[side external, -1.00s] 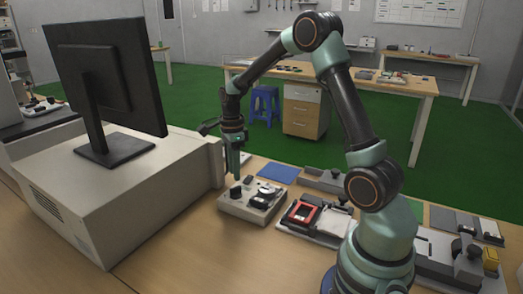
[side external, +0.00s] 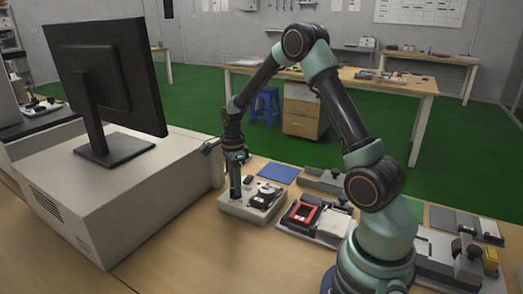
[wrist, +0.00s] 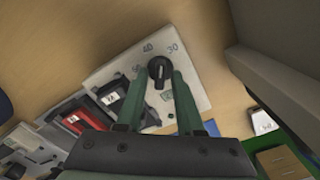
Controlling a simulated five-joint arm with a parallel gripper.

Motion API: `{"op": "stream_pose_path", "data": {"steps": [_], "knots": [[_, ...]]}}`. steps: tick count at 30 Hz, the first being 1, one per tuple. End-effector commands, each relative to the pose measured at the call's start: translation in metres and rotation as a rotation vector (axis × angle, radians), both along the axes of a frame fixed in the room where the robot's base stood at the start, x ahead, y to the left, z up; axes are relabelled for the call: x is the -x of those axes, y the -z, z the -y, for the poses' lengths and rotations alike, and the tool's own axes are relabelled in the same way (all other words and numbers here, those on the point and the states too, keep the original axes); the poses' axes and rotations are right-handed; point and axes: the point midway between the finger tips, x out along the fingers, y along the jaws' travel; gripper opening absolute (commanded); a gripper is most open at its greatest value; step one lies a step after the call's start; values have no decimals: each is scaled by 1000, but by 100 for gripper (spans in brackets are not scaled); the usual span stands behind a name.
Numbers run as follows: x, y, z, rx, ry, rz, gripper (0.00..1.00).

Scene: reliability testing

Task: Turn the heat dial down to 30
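The heat dial (wrist: 159,68) is a round black knob on a light grey unit (wrist: 197,88), with the printed marks 50, 40 and 30 along its far side in the wrist view. A pale mark shows on the knob, but I cannot tell which number it is set to. My gripper (wrist: 158,76) is open, with one green finger on each side of the dial. I cannot tell whether the fingers touch it. In the side view my gripper (side external: 235,194) points straight down over the left part of the unit (side external: 262,213) and hides the dial.
A black round part (side external: 265,195) sits on the unit's right side. A large beige case with a monitor (side external: 105,80) stands close on the left. A device with a red frame (side external: 302,212) lies to the right, and a blue mat (side external: 279,173) behind. Bare table lies in front.

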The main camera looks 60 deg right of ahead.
Motion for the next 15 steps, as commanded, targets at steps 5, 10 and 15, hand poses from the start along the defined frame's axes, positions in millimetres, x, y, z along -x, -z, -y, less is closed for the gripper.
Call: {"op": "stream_pose_path", "data": {"steps": [5, 10, 15], "knots": [[0, 1, 0, 0, 0, 0, 36], [0, 1, 0, 0, 0, 0, 17], [0, 1, 0, 0, 0, 0, 0]]}}
